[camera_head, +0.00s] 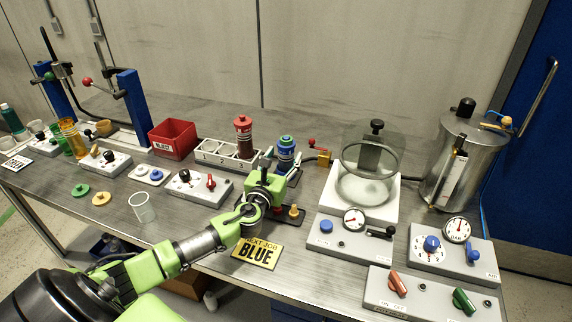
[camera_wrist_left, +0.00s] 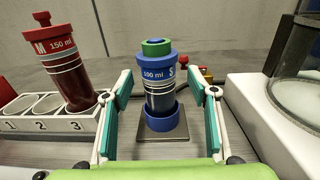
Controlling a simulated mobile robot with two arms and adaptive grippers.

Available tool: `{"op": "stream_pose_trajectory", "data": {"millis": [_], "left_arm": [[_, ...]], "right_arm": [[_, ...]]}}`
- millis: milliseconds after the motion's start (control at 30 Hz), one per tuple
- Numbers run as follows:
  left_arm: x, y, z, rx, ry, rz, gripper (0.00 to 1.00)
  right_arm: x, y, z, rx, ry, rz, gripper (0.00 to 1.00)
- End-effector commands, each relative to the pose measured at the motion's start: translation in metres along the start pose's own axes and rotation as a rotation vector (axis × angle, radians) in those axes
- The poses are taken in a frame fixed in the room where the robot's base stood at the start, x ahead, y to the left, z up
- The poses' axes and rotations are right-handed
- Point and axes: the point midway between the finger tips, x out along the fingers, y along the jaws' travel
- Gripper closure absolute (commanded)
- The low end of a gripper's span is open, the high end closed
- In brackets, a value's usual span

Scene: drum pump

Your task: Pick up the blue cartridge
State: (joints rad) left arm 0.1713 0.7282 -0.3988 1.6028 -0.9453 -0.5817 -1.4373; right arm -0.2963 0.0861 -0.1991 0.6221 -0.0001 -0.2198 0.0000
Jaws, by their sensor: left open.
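The blue cartridge (camera_head: 286,150) stands upright on the metal table, just beyond my left gripper. My left gripper (camera_head: 277,176) is open. In the left wrist view its two teal-padded fingers (camera_wrist_left: 160,110) stand apart, one on each side of the cartridge, with gaps on both sides. My right gripper is not in view.
A red cartridge (camera_wrist_left: 70,70) stands in a numbered white rack (camera_head: 215,153) to the left. A white unit with a glass chamber (camera_head: 367,200) stands close on the right. A yellow "NEXT JOB BLUE" sign (camera_head: 257,252) lies in front. A red bin (camera_head: 172,138) is behind left.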

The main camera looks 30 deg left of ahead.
Motion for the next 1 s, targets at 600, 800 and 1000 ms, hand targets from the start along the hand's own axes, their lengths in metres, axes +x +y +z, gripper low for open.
{"op": "stream_pose_trajectory", "data": {"millis": [600, 800, 1000], "left_arm": [[0.039, 0.003, 0.0, -0.001, 0.0, 0.001, 0.6], [0.039, 0.003, 0.0, -0.001, 0.0, 0.001, 1.0], [0.039, 0.003, 0.001, -0.001, -0.002, 0.001, 1.0]], "right_arm": [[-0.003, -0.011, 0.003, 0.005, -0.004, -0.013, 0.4], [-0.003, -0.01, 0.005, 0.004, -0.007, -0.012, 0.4], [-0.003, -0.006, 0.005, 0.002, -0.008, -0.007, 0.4]]}}
